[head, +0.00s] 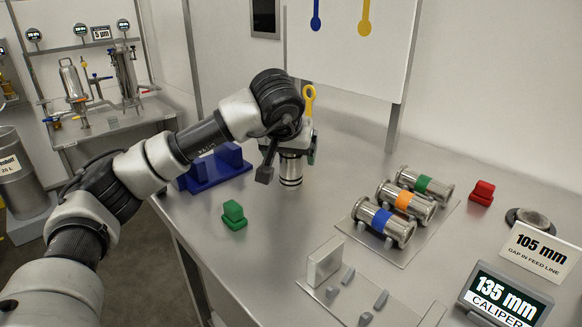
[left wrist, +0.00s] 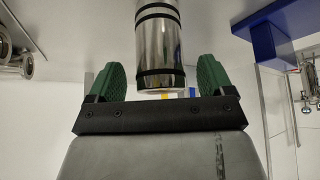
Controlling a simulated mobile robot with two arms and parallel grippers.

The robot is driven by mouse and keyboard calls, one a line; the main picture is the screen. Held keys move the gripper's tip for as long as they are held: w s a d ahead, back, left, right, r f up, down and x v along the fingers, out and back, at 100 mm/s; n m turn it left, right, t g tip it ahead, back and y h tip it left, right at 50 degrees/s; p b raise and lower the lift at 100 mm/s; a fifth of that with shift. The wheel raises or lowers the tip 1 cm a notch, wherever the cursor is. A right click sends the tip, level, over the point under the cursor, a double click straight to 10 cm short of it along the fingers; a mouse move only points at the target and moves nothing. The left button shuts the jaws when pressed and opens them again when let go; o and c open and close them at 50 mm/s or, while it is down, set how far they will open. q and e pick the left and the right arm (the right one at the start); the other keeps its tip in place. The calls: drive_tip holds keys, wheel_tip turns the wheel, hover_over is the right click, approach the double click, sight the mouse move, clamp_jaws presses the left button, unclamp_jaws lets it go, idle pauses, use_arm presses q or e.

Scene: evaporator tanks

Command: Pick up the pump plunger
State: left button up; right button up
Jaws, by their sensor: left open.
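The pump plunger (head: 291,170) is a shiny metal cylinder with dark rings near its lower end. A yellow ring handle (head: 310,97) shows above it, behind my left gripper. My left gripper (head: 293,146) is at the plunger and hides its middle part. In the left wrist view, the plunger (left wrist: 158,50) lies between the two green finger pads of my open left gripper (left wrist: 160,78), with gaps on both sides. I cannot tell whether the plunger's lower end touches the table. My right gripper is not in view.
A blue stand (head: 217,171) and a green block (head: 234,216) are left of the plunger on the steel table (head: 290,225). Three banded metal cylinders (head: 408,203) lie on a plate to the right. A red block (head: 481,192) and two signs (head: 541,251) stand further right.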

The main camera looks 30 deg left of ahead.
use_arm(q)
drive_tip(key=shift+x, duration=0.8)
drive_tip(key=shift+w+a+f, duration=0.1)
drive_tip(key=shift+w+f, duration=0.05)
drive_tip(key=shift+f, duration=0.05)
drive_tip(key=shift+r, duration=0.1)
drive_tip(key=c, duration=1.3)
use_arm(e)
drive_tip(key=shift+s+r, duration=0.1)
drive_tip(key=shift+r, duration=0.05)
use_arm(q)
drive_tip(key=shift+r, duration=0.1)
drive_tip(key=shift+r, duration=0.25)
wheel_tip(320, 180, up, 4)
drive_tip(key=shift+f+p, duration=0.1)
drive_tip(key=shift+p, duration=0.25)
drive_tip(key=w+d+r, duration=0.1)
drive_tip(key=d+r, duration=0.2)
drive_tip(key=d, duration=0.2)
drive_tip(key=w+d+r+p, duration=0.1)
drive_tip(key=d+r, duration=0.2)
drive_tip(key=d, duration=0.3)
drive_tip(key=shift+d+r, duration=0.25)
drive_tip(key=shift+d, duration=0.05)
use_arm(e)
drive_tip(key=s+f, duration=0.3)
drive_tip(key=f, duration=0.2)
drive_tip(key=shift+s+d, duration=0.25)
